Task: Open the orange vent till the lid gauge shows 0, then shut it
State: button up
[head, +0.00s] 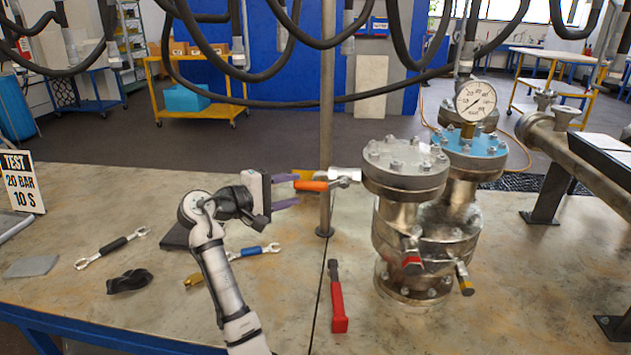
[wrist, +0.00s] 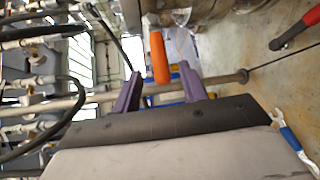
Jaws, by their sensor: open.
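The orange vent handle (head: 311,185) sticks out to the left from a silver fitting on the side of the grey-lidded vessel (head: 405,178). It lies about level. My gripper (head: 297,189) is open, its two purple fingers pointing at the handle's free end. In the wrist view the end of the orange handle (wrist: 159,58) lies between the fingertips (wrist: 160,73), with room on both sides. The round white gauge (head: 475,100) stands above the blue lid (head: 470,150) behind the grey one. Its needle is too small to read surely.
A red-handled tool (head: 337,300) lies below the handle. A thin upright post (head: 326,120) stands close behind the handle. Red-tipped (head: 412,262) and yellow-tipped (head: 465,285) valves jut from the vessel's front. Wrenches (head: 112,247) lie at left; black hoses (head: 300,100) hang above.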

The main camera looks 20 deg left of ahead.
aim_at(321, 185)
jog(key=p+x, duration=0.1)
jog(key=x, duration=0.6)
jog(key=shift+w+d, duration=0.15)
jog(key=shift+w, duration=0.2)
jog(key=shift+c, duration=0.3)
grip_shut()
